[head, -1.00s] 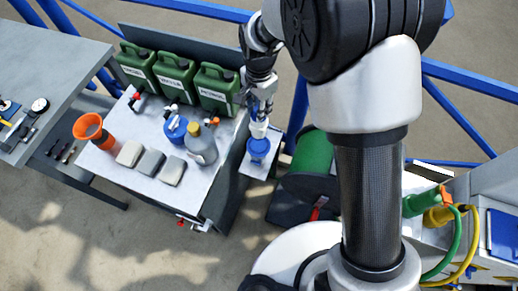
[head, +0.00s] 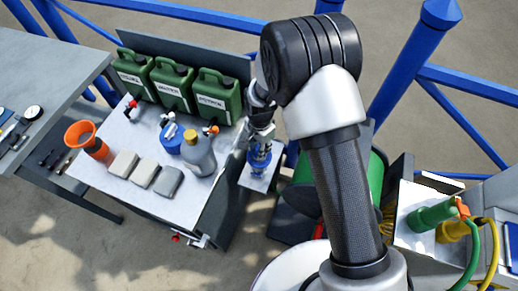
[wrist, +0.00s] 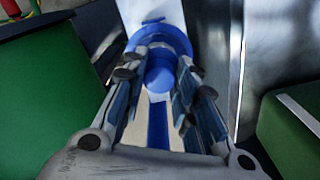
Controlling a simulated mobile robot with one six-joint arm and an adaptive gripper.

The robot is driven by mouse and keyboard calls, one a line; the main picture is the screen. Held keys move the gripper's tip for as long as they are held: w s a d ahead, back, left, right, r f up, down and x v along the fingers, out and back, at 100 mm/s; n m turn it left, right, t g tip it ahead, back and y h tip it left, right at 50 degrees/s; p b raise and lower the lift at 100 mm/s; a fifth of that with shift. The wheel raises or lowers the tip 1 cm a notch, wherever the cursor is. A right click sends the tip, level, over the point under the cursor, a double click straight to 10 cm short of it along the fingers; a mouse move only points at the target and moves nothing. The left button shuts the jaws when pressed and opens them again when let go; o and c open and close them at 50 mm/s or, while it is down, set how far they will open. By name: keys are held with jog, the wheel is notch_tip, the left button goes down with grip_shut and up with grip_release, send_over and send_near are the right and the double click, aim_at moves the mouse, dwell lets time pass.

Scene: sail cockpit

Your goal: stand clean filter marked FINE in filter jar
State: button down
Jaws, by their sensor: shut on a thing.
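The blue filter jar (head: 258,168) stands on a small pale shelf at the right side of the white worktop. My gripper (head: 262,146) is right over it, fingers pointing down at its mouth. In the wrist view, the jar's blue rim (wrist: 160,36) shows beyond my fingertips (wrist: 160,65). The fingers are shut on a blue round part (wrist: 160,78), which I take for the filter's end. It lines up with the jar, but how far it sits inside is hidden. No FINE marking is readable.
Three green canisters (head: 173,88) stand along the worktop's back. An orange funnel (head: 80,132), pale blocks (head: 145,172) and a grey bottle (head: 200,155) stand left of the jar. A green drum (head: 305,167) is close on its right.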

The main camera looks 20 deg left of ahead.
jog(key=shift+f, duration=0.55)
jog(key=shift+f, duration=0.15)
jog(key=c, duration=1.3)
grip_release()
notch_tip(320, 180, up, 12)
jog(key=p, duration=0.4)
jog(key=shift+d+r, duration=0.1)
jog(key=shift+r, duration=0.1)
